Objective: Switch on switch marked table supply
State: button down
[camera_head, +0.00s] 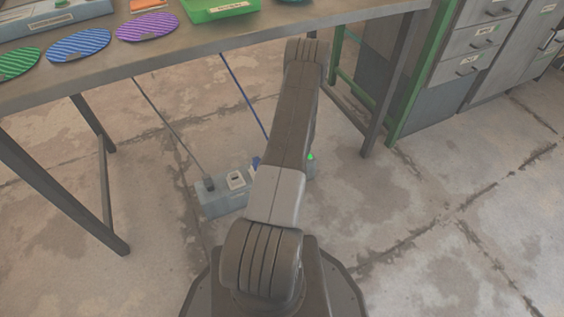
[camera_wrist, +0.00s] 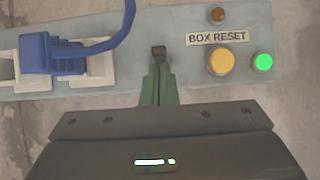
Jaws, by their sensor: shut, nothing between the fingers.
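A grey-blue power box (camera_head: 222,208) lies on the floor under the table, its middle hidden by my arm. In the wrist view, its top face (camera_wrist: 187,79) shows a yellow button (camera_wrist: 221,61) beside a label (camera_wrist: 217,37) reading BOX RESET, a lit green lamp (camera_wrist: 262,62) and a small dark amber lamp (camera_wrist: 217,15). No marking reading table supply is legible in either view. My gripper (camera_wrist: 158,68) is shut and empty, its green fingers over the box left of the yellow button. A small dark piece (camera_wrist: 158,51) shows at the fingertips; I cannot tell whether it is a switch.
A blue plug (camera_wrist: 38,52) with its cable sits in a white socket at the left of the box. Cables run from the box towards the table (camera_head: 150,58). Table legs (camera_head: 104,185) stand on both sides. A drawer cabinet (camera_head: 475,45) is at the right. Floor in front is clear.

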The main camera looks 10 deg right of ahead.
jog(key=shift+w, duration=0.1)
jog(key=shift+r, duration=0.2)
jog(key=shift+r+p, duration=0.3)
jog(key=shift+r, duration=0.35)
